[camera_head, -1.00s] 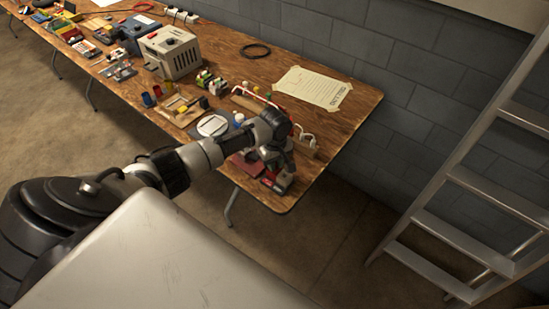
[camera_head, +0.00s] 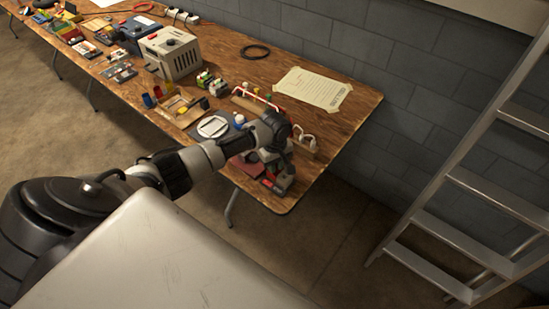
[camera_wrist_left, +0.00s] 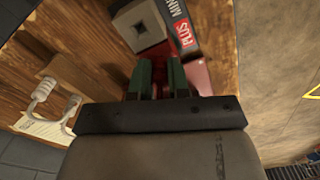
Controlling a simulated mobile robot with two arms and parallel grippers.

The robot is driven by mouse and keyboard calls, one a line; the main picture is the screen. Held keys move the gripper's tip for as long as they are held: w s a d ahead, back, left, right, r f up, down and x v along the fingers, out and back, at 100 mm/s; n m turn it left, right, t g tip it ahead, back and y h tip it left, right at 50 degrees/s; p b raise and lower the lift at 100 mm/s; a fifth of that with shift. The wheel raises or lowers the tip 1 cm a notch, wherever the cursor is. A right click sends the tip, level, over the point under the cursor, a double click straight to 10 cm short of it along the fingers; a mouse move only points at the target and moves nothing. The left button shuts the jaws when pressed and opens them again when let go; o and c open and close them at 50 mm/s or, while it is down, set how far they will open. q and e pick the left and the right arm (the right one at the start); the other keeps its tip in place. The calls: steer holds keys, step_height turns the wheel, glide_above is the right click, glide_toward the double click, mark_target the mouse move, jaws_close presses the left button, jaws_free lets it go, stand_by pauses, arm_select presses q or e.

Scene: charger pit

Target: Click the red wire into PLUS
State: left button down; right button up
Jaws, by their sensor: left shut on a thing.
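In the head view the left gripper (camera_head: 277,170) is over the near right end of the table. What it grips is hidden between the fingers. A dark label beside PLUS starts with "MIN". A grey block with a square hole (camera_wrist_left: 141,26) lies beside the labels. A red wire-like arc (camera_head: 264,98) stands at the wooden rack (camera_head: 243,102), apart from the gripper; I cannot tell whether it is the task's wire. My right gripper is not in view.
White hooked loops (camera_head: 303,133) sit on the near end of the rack. A taped paper sheet (camera_head: 314,88) lies behind it. A round white dish (camera_head: 212,127) and a wooden tray (camera_head: 181,108) lie left. A ladder (camera_head: 450,195) stands right of the table.

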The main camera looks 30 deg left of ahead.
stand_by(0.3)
arm_select(q)
steer(key=c, duration=1)
jaws_free()
steer(key=shift+r, duration=0.15)
steer(key=shift+r+p, duration=3.35)
steer(key=shift+p, duration=0.9)
